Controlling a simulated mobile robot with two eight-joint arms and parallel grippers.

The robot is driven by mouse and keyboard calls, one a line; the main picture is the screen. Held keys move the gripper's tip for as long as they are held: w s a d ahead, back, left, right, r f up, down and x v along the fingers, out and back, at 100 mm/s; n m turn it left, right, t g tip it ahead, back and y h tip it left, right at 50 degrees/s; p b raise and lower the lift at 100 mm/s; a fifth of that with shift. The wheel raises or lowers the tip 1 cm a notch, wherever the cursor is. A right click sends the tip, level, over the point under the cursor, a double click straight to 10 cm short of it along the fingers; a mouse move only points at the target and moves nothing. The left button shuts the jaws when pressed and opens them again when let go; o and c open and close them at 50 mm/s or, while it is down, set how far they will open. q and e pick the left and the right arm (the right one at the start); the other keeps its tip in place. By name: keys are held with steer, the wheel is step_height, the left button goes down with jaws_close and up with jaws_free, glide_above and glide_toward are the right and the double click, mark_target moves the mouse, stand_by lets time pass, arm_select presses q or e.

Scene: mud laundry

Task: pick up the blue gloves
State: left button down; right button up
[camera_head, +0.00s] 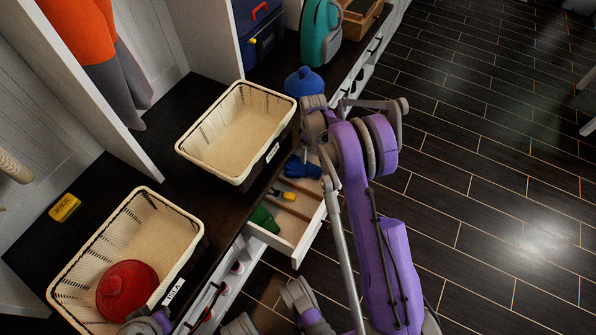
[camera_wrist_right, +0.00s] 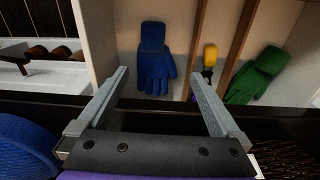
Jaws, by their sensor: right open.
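The blue gloves (camera_head: 303,168) lie in the open drawer (camera_head: 288,241), near its far end in the head view. They are partly hidden by my right arm there. In the right wrist view the blue gloves (camera_wrist_right: 153,62) lie flat with fingers toward the gripper. My right gripper (camera_wrist_right: 158,78) is open and empty. Its two fingers stand on either side of the gloves in the picture, and the gloves appear beyond the fingertips. I see no contact. My left gripper cannot be made out; only parts of my arm show at the lower edge of the head view.
The drawer also holds a yellow-handled tool (camera_wrist_right: 210,57) and green gloves (camera_wrist_right: 258,75), separated by wooden dividers. A blue cap (camera_head: 304,82) and cream baskets (camera_head: 185,150) stand on the dark bench above. A red hat (camera_head: 127,288) lies in the nearer basket.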

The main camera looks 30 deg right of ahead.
mark_target(313, 168)
steer(key=f, duration=0.3)
steer(key=d+f+b, duration=0.1)
steer(key=f, duration=0.3)
steer(key=d+f, duration=0.1)
steer(key=f, duration=0.2)
steer(key=shift+w+d+f+b, duration=0.1)
steer(key=shift+f+b, duration=0.15)
steer(key=shift+b, duration=0.15)
step_height(313, 168, down, 6)
steer(key=shift+r+b, duration=0.15)
steer(key=shift+b, duration=0.6)
arm_select(q)
steer(key=f, duration=0.4)
steer(key=shift+w+f, duration=0.3)
arm_select(e)
steer(key=shift+r, duration=0.1)
steer(key=shift+c, duration=0.3)
steer(key=c, duration=1.4)
steer(key=shift+o, duration=0.2)
